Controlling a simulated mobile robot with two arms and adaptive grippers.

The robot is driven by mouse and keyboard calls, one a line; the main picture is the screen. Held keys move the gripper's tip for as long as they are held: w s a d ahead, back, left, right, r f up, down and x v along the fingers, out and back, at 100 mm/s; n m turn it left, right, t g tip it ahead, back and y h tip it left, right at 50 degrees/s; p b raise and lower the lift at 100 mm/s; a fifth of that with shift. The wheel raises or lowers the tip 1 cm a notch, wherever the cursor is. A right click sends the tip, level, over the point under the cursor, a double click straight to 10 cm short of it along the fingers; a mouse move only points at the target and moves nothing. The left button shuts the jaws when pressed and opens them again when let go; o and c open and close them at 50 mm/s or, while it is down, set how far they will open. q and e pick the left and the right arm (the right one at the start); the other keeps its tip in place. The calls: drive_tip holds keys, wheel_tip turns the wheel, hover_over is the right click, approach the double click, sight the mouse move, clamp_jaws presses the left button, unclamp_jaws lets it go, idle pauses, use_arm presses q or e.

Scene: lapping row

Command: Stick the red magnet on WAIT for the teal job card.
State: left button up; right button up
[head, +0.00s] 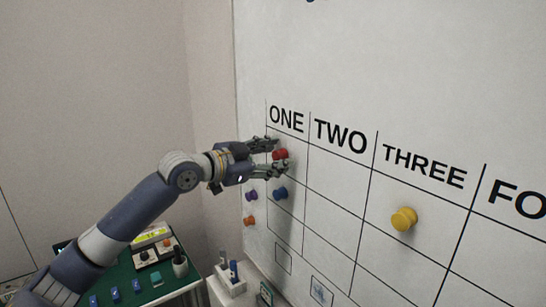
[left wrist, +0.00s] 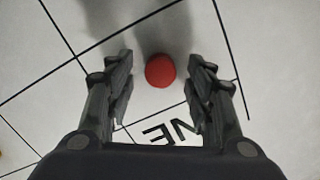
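The red magnet (head: 280,154) is at the whiteboard in the ONE column, just under the heading. My left gripper (head: 278,157) is at it, one finger above and one below. In the left wrist view the red magnet (left wrist: 160,71) lies between the spread fingertips of this gripper (left wrist: 160,66), with gaps on both sides. No WAIT label is readable. A small teal piece (head: 156,279) lies on the green table; I cannot tell whether it is the job card. My right gripper is out of view.
The whiteboard (head: 390,70) has headings ONE, TWO, THREE and a cut-off FO. A blue magnet (head: 280,193) is below the gripper, purple (head: 251,195) and orange (head: 249,221) ones left of it, a yellow one (head: 404,219) under THREE. A green table (head: 125,271) stands lower left.

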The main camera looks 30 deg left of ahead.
use_arm(q)
drive_tip(key=shift+s+a, duration=0.1)
drive_tip(key=shift+s+a, duration=0.25)
drive_tip(key=shift+s, duration=0.3)
drive_tip(key=v, duration=1)
drive_tip(key=shift+s, duration=0.35)
